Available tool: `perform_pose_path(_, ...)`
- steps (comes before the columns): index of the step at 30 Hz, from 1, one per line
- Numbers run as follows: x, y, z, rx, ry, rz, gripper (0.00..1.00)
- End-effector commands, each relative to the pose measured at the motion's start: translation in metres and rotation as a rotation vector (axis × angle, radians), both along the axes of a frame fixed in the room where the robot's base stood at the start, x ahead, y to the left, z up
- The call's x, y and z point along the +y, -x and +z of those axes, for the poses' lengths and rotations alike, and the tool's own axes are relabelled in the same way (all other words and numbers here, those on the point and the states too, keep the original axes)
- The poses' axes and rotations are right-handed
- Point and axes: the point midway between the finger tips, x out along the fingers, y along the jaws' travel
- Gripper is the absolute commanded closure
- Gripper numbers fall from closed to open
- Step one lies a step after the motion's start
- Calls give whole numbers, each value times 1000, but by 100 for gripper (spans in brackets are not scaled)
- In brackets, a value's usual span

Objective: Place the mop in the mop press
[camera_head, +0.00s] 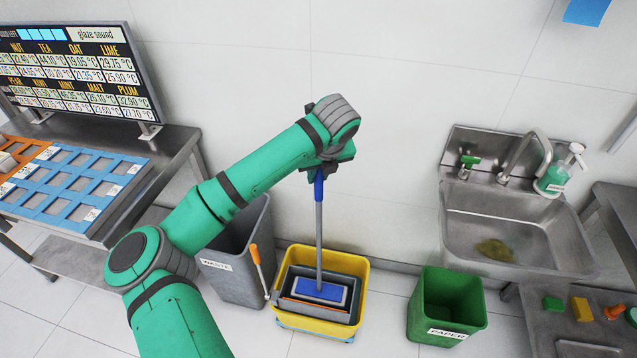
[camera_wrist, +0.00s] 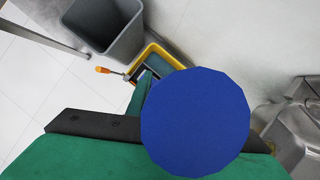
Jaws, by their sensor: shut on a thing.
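The mop (camera_head: 319,235) has a grey pole, a blue grip end and a blue flat head. My gripper (camera_head: 320,172) is shut on the blue top of the pole, and the mop hangs nearly upright from it. The blue pole end (camera_wrist: 195,122) fills the middle of the wrist view. The mop head (camera_head: 318,290) appears in or just over the grey mop press (camera_head: 297,272) set in the yellow bucket (camera_head: 362,285). I cannot tell whether the head touches the press. The press has an orange-tipped lever (camera_head: 256,256) on its left. In the wrist view the bucket (camera_wrist: 160,50) is partly hidden.
A grey waste bin (camera_head: 235,275) stands left of the bucket, and a green paper bin (camera_head: 447,305) stands to the right. A steel sink (camera_head: 515,235) is on the right wall. A table with blue trays (camera_head: 75,185) is at left.

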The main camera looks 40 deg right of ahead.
Motion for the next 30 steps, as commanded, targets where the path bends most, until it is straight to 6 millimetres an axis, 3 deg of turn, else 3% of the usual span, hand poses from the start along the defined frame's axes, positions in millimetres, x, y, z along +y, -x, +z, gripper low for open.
perform_pose_path(7,-1,1,-30,0,0,-2,100)
perform_pose_path(17,-1,1,-32,-1,0,-2,100)
perform_pose_path(18,-1,1,-33,1,-1,-2,75)
perform_pose_path(20,-1,1,-33,1,-1,-2,61)
perform_pose_path(30,-1,1,-31,0,-1,-2,61)
